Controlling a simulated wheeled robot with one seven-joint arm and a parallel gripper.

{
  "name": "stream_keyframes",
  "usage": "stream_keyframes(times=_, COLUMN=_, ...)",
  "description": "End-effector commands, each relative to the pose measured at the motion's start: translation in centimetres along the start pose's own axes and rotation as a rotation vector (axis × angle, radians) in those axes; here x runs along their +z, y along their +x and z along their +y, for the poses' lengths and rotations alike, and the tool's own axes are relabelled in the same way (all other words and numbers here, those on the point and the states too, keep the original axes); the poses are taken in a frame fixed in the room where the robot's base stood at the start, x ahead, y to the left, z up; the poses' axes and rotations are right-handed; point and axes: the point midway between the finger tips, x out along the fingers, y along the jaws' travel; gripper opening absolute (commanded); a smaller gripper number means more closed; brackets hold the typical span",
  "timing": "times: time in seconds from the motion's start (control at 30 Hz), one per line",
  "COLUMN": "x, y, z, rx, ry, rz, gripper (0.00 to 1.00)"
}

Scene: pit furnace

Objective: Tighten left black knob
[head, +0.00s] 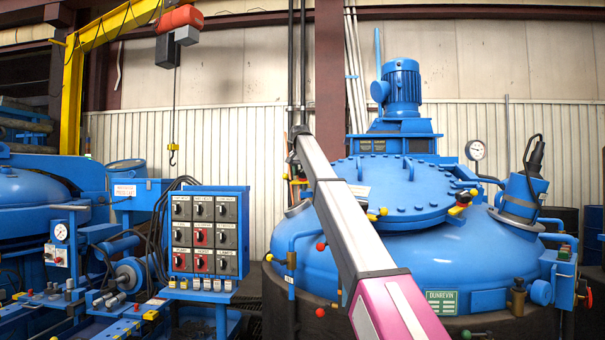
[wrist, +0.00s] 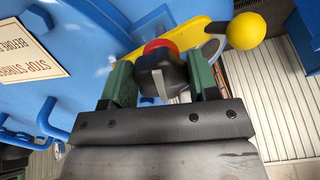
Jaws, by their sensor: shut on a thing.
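In the wrist view my gripper (wrist: 162,82) is shut on a black knob (wrist: 160,76). The green finger pads stand on either side of the knob, and a pale line shows on its face. A red part (wrist: 158,47) sits right behind the knob, on a yellow bracket (wrist: 185,35). In the head view my arm crosses the blue vessel, and I cannot make out the gripper or the held knob there. Another black knob (head: 455,211) shows at the right side of the round bolted lid (head: 400,190).
A white warning sign (wrist: 35,48) and blue pipe handles (wrist: 48,118) are to the left. A control panel (head: 209,235) with several switches stands left of the vessel.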

Motion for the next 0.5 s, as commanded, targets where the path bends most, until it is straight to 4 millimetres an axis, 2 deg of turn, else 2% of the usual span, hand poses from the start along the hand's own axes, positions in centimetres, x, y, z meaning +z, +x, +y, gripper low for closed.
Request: stream_keyframes(times=0.5, x=-0.09, y=-0.07, z=-0.36, rx=-0.003, ry=0.492, rz=-0.001, gripper=0.31)
